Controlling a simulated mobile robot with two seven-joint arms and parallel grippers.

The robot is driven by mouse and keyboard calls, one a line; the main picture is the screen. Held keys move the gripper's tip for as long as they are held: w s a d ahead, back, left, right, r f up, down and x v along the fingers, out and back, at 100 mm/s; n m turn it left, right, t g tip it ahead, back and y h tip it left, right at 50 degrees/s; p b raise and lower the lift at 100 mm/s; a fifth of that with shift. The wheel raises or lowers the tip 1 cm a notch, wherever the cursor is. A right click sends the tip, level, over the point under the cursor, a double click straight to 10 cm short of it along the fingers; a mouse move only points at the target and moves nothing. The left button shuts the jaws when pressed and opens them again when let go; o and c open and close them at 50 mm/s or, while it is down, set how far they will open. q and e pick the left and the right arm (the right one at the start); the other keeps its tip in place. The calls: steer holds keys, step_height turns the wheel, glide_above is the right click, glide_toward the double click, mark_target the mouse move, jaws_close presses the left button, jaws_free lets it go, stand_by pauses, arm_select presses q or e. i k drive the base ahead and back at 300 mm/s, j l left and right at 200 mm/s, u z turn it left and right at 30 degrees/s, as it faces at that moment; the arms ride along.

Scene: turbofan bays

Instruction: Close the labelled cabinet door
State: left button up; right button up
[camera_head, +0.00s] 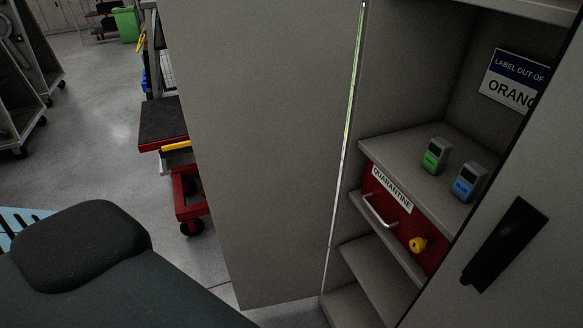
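A grey cabinet stands open in front of me, with its shelves (400,168) showing at right. A grey door (540,215) with a black handle (503,245) crosses the lower right, at an angle in front of the opening. A broad plain grey panel (265,150) stands left of the opening, with a bright strip along its right edge; I cannot tell whether it is a second door or the cabinet's side. A sign (515,80) reading "LABEL OUT OF" and "ORANG" shows inside, partly cut off by the door. Neither gripper is in view.
Below is a red drawer (375,190) marked "QUARANTINE". A red cart (190,200) stands left of the panel. Grey floor (110,120) lies open at left.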

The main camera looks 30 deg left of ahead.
mark_target(264, 86)
steer(key=j+z, duration=0.15)
steer(key=j, duration=0.4)
steer(key=k+j+z, duration=0.2)
steer(key=j, duration=0.3)
steer(key=j+z, duration=0.15)
steer(key=j, duration=0.35)
steer(key=j+z, duration=0.25)
steer(key=j, duration=0.2)
steer(key=k+j+z, duration=0.2)
steer(key=j, duration=0.25)
steer(key=j+z, duration=0.25)
steer(key=j, duration=0.15)
steer(key=k+j+z, duration=0.25)
steer(key=j, duration=0.15)
steer(key=j+z, duration=0.4)
steer(key=j, duration=0.5)
steer(key=j+z, duration=0.35)
steer(key=j, duration=0.75)
steer(key=k+l, duration=0.15)
steer(key=k, duration=0.15)
steer(key=k+l+u, duration=0.1)
steer(key=k+l, duration=0.1)
steer(key=k, duration=0.05)
